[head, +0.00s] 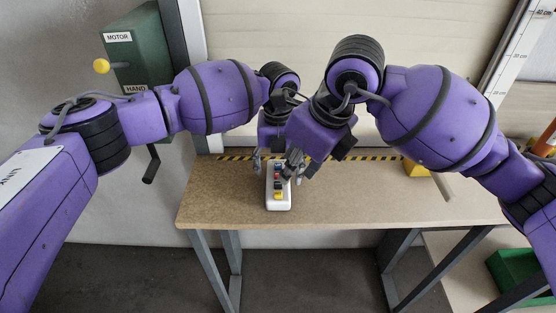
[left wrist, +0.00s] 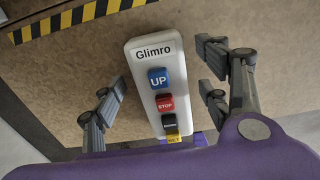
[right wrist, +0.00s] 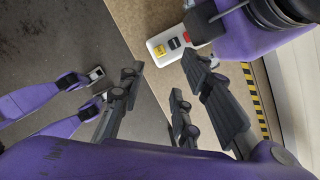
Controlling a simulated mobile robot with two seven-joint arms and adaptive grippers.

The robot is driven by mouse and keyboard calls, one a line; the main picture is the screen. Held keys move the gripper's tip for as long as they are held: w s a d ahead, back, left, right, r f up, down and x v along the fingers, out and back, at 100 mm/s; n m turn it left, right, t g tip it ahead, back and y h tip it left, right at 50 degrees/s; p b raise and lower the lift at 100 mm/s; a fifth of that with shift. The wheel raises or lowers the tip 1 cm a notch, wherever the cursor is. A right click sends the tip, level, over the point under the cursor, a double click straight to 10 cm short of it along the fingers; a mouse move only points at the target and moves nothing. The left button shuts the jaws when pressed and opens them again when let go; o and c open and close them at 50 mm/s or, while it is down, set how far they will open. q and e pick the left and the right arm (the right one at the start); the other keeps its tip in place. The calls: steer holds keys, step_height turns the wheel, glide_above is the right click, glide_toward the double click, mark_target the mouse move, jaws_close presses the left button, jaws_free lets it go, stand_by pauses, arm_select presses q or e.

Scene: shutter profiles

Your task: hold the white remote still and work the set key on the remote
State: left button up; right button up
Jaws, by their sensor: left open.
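The white remote (head: 279,205) lies on the wooden table with its long side pointing away from me. In the left wrist view it shows blue UP, red STOP and black keys and the yellow set key (left wrist: 173,140), partly cut off by my wrist. My left gripper (left wrist: 158,80) is open, one finger on each side of the remote, with visible gaps. My right gripper (right wrist: 160,72) is open and empty, beside the remote on its right in the head view (head: 299,164). In the right wrist view the set key (right wrist: 159,50) lies just beyond the fingertips. Whether anything touches is unclear.
The table (head: 350,195) is clear around the remote, with striped tape along its back edge. A yellow block (head: 415,168) stands at the back right. A green box (head: 146,50) with a yellow knob is on the left wall. A green bin (head: 515,272) sits lower right.

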arm_select(q)
steer(key=shift+c, duration=0.2)
steer(key=c, duration=1.3)
steer(key=shift+c, duration=0.2)
arm_select(e)
jaws_close()
